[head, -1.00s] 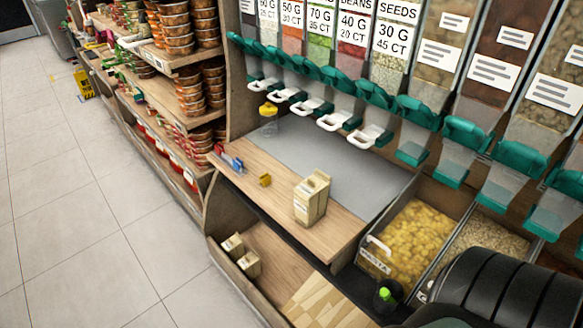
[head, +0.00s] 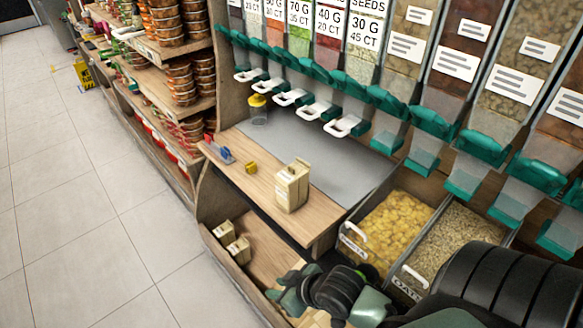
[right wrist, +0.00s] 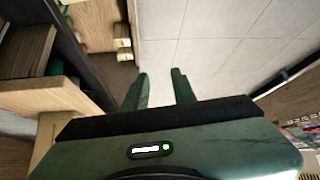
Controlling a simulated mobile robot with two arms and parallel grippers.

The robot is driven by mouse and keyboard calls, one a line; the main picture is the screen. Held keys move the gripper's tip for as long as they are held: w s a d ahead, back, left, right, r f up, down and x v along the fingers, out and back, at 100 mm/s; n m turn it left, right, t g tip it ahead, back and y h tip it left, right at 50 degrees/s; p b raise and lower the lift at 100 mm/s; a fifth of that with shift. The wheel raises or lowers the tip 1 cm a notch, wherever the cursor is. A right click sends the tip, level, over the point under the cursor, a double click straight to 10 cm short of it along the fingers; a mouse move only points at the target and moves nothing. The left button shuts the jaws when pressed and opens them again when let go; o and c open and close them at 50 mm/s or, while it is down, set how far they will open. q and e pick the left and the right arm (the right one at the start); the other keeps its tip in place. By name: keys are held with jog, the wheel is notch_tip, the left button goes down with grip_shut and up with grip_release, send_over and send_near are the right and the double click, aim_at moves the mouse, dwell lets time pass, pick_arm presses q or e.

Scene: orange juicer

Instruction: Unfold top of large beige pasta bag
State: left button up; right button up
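The large beige pasta bag (head: 292,187) stands upright on the wooden counter (head: 255,192) in the head view. Its top looks folded over into a narrow ridge. My right gripper (head: 276,293) is at the bottom of the head view, below and in front of the counter, apart from the bag. In the right wrist view its two green fingers (right wrist: 160,76) are spread with nothing between them, over the floor. My left gripper is not in view.
Two small beige bags (head: 232,242) sit on the lower shelf. A yellow block (head: 251,168), a red-and-blue item (head: 218,151) and a yellow-topped jar (head: 259,109) are on the counter. Pasta (head: 395,225) and oat bins stand right, under dispensers.

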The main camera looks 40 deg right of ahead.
jog(key=w+d+r+t+y, duration=0.1)
jog(key=w+d+r+t, duration=0.1)
jog(key=w+d+t, duration=0.5)
jog(key=m+t+h, duration=0.1)
jog(key=m+t, duration=0.1)
jog(key=t, duration=0.1)
send_near(294, 170)
jog(key=w, duration=0.5)
jog(key=shift+w+a+f, duration=0.1)
jog(key=shift+w+a, duration=0.1)
jog(key=shift+w, duration=0.85)
jog(key=shift+w+a+f, duration=0.1)
jog(key=shift+w+a, duration=0.1)
jog(key=shift+w, duration=0.85)
jog(key=shift+w+a+f, duration=0.1)
jog(key=shift+w+a, duration=0.05)
jog(key=shift+w, duration=0.9)
grip_shut()
